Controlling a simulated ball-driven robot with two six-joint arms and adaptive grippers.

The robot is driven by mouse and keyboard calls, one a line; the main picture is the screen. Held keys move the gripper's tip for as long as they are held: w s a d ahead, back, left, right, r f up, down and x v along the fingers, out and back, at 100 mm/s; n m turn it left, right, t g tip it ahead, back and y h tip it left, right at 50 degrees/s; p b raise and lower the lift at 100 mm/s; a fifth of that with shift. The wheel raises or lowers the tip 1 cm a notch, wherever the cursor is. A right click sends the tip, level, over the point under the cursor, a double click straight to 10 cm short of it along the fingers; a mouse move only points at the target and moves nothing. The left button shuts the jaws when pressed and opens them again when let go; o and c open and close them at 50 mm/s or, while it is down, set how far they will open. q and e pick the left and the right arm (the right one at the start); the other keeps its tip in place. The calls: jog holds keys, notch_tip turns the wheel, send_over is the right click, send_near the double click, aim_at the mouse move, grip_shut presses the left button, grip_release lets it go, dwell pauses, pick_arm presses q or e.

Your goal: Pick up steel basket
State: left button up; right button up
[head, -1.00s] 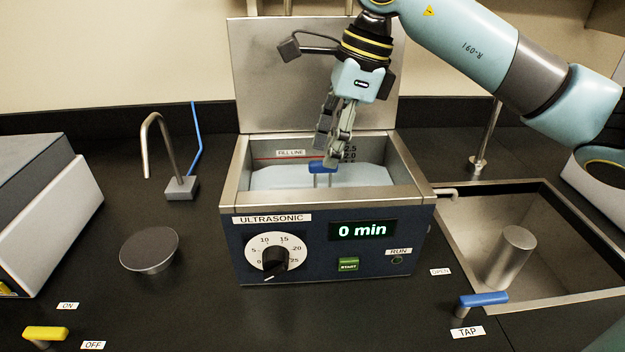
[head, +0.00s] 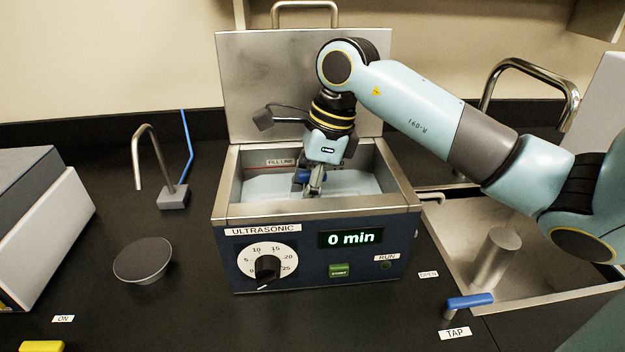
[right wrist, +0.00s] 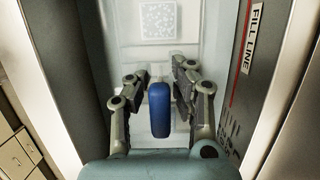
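The steel basket's blue handle (right wrist: 159,108) stands upright in the right wrist view, inside the ultrasonic bath. It also shows in the head view (head: 304,176), partly behind the fingers. The basket's body is mostly hidden by the liquid and my gripper. My right gripper (right wrist: 159,82) is open, with its fingers on either side of the blue handle and visible gaps on both sides. In the head view the right gripper (head: 312,188) reaches down into the bath (head: 400,200). My left gripper is not in view.
The bath's raised lid (head: 300,80) stands behind my gripper, and its steel walls surround the fingers. A sink (head: 455,225) with a metal cylinder (head: 495,255) lies to the right. A blue tap handle (head: 470,301) is in front. A round dark disc (head: 142,258) stands at left.

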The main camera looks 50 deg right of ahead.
grip_shut()
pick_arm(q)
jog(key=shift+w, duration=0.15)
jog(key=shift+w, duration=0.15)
pick_arm(e)
notch_tip(320, 180, up, 9)
jog(key=shift+w+r+b, duration=0.1)
jog(key=shift+b, duration=0.8)
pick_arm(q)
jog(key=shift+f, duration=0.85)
pick_arm(e)
jog(key=shift+r, duration=0.45)
jog(key=shift+r, duration=0.1)
